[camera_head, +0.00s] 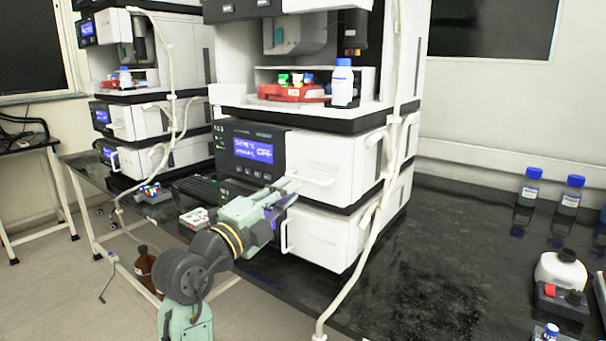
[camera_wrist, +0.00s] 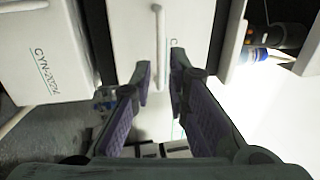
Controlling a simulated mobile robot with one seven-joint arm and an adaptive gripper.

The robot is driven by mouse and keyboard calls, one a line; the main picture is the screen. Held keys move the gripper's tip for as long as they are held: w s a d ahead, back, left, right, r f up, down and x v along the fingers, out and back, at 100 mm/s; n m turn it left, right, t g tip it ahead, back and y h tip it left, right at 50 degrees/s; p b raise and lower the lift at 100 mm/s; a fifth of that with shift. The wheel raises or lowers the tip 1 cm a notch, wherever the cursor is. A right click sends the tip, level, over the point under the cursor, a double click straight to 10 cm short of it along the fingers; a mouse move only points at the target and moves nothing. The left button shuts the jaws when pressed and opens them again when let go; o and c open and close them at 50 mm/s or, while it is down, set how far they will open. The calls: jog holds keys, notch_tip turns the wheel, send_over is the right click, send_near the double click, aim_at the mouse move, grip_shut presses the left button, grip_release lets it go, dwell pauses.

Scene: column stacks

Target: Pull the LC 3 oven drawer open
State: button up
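The middle column stack has a dark panel (camera_head: 250,148) with a lit blue display and a white drawer front (camera_head: 335,160) to its right; the small label on the panel is hard to read. A white bar handle (camera_head: 316,181) sits on this front. My gripper (camera_head: 290,190) is just in front of it, at the handle's left end. In the wrist view, my gripper (camera_wrist: 160,75) is open, with a fingertip on each side of a white bar handle (camera_wrist: 157,40) on a white front (camera_wrist: 125,40). I cannot tell whether either finger touches the bar. The drawer looks closed.
Below is another white front (camera_head: 320,238) with its own handle (camera_head: 285,237). A white-and-blue bottle (camera_head: 342,84) and red tray (camera_head: 290,93) stand above. A pale hose (camera_head: 365,240) hangs at the stack's right corner. The black bench (camera_head: 430,270) is clear in front.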

aim_at(304, 179)
jog(key=p+x, duration=0.1)
jog(key=x, duration=0.5)
jog(key=shift+w+p, duration=0.2)
jog(key=shift+p, duration=0.2)
grip_shut()
